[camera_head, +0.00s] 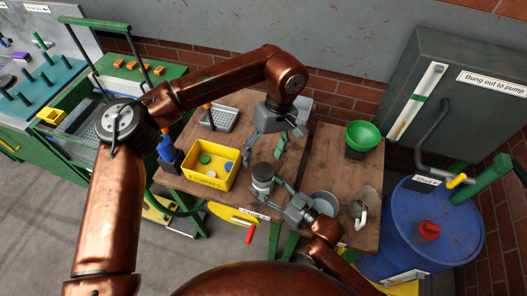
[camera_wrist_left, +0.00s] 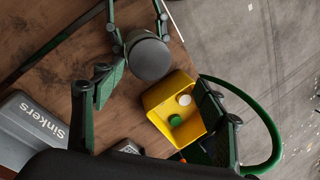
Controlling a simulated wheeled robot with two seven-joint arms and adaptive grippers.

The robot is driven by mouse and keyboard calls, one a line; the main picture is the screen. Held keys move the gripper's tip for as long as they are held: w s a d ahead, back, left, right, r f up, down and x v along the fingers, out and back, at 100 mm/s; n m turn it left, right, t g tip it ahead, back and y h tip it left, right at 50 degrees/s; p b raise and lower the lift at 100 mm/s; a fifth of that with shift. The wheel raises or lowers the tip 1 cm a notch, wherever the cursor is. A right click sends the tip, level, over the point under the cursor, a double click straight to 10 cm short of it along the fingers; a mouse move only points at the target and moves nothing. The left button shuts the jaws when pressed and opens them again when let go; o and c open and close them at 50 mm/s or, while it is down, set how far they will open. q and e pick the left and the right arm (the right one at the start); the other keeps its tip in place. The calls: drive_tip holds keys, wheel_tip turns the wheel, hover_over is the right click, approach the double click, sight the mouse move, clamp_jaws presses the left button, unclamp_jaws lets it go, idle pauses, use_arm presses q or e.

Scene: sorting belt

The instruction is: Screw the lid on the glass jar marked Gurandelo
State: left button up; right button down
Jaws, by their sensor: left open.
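A jar (camera_head: 262,180) with a pale band and a dark grey round top stands upright near the table's front edge. In the left wrist view its grey top (camera_wrist_left: 148,59) shows from above; whether this is a lid I cannot tell. The name on the jar is not readable. My right gripper (camera_head: 272,184) reaches from the lower right, its green fingers on either side of the jar, seemingly closed on it. My left gripper (camera_head: 272,147) is open and empty, behind and above the jar.
A yellow bin (camera_head: 187,173) left of the jar holds green, white and blue round pieces. A grey Sinkers box (camera_wrist_left: 27,122) lies beyond my left gripper. A green bowl (camera_head: 363,135) and grey bowl (camera_head: 326,203) stand right. A blue barrel (camera_head: 430,220) stands beyond.

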sight(263, 171)
use_arm(q)
drive_tip(key=n, duration=0.5)
drive_tip(key=shift+r+n+t+h, duration=0.2)
drive_tip(key=shift+n+t+h, duration=0.1)
drive_tip(key=shift+n, duration=0.1)
drive_tip(key=n, duration=0.3)
drive_tip(key=shift+r+n, duration=0.1)
drive_tip(key=shift+n, duration=0.2)
drive_tip(key=n, duration=0.3)
drive_tip(key=shift+r+n+t+h, duration=0.15)
drive_tip(key=shift+n+t+h, duration=0.15)
drive_tip(key=shift+n, duration=0.1)
drive_tip(key=n, duration=0.3)
drive_tip(key=shift+s+r+n, duration=0.1)
drive_tip(key=shift+r+n, duration=0.05)
drive_tip(key=shift+n, duration=0.25)
drive_tip(key=n, duration=0.3)
drive_tip(key=shift+r, duration=0.15)
drive_tip(key=n, duration=0.4)
drive_tip(key=n+h, duration=0.1)
drive_tip(key=n, duration=0.2)
drive_tip(key=shift+s+r+t, duration=0.2)
drive_tip(key=shift+r+t, duration=0.1)
drive_tip(key=shift+t, duration=0.1)
drive_tip(key=shift+f, duration=0.1)
drive_tip(key=shift+f, duration=3.9)
